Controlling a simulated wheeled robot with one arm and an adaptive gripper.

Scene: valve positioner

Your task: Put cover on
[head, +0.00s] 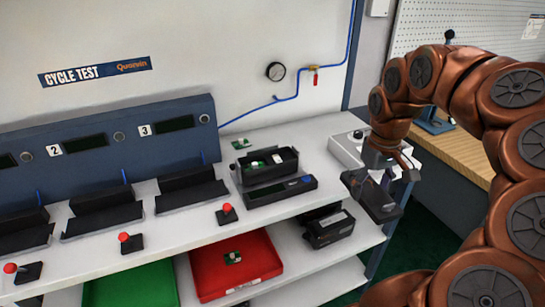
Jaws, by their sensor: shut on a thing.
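My gripper (378,177) is at the right of the bench, pointing down, and is shut on a dark grey block-like cover (380,204). The cover is held tilted near the bench's right end, apart from the positioner. An open black positioner housing (270,173) stands on the bench to the left of my gripper. Its top is open, and a green board and white parts show inside. My fingertips are partly hidden against the cover.
A flat dark unit (280,191) lies directly in front of the housing. A small green board (241,143) lies behind it. A grey box (350,148) stands behind my gripper. Numbered test stations and red buttons (226,214) are at left. Below are a red tray (215,289) and another dark device (329,229).

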